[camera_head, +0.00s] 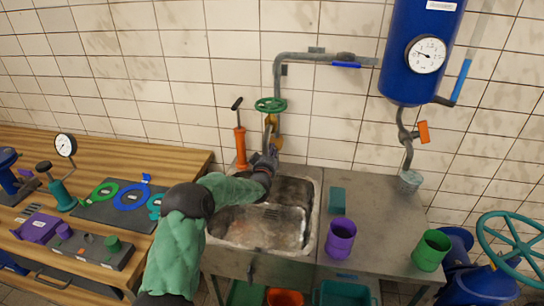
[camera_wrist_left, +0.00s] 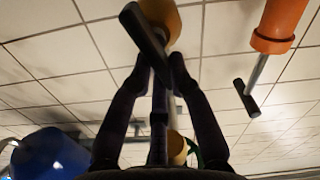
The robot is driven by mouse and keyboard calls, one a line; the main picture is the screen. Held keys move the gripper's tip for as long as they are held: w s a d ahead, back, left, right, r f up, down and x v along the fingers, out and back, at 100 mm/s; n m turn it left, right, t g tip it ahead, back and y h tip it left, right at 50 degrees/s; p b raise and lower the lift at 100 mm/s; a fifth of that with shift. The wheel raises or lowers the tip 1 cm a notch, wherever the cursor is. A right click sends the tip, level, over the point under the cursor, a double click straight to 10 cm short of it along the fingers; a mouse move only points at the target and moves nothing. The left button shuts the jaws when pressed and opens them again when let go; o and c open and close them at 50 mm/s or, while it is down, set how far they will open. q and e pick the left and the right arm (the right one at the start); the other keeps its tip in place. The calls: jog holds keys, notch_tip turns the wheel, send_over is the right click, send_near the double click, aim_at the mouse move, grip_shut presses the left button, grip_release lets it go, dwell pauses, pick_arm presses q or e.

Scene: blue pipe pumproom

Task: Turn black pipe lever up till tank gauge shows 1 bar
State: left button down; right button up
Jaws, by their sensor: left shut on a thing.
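The tank gauge (camera_head: 426,55) is a round white dial on the blue tank (camera_head: 407,85) at the upper right; its reading is too small to tell. The wall pipe (camera_head: 278,80) runs down to a brass-yellow valve body (camera_head: 271,121) above the sink. My left gripper (camera_head: 270,152) is at this pipe's lower end, shut on the black lever (camera_wrist_left: 147,38). In the left wrist view, the lever sits at the tips of the dark fingers (camera_wrist_left: 160,75), in front of the yellow body. In the head view the gripper largely hides the lever. My right gripper is out of view.
A green handwheel (camera_head: 270,104) sits just above the valve. An orange hand pump (camera_head: 239,145) stands close left. The sink (camera_head: 260,228) lies below. Purple (camera_head: 340,240) and green (camera_head: 431,250) cups stand on the right counter. A wooden bench (camera_head: 110,150) with parts is left.

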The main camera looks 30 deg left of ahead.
pick_arm(q)
jog(key=shift+n, duration=0.4)
jog(key=c, duration=1.1)
grip_release()
jog(key=shift+c, duration=0.2)
jog(key=v, duration=1.2)
jog(key=shift+s, duration=0.1)
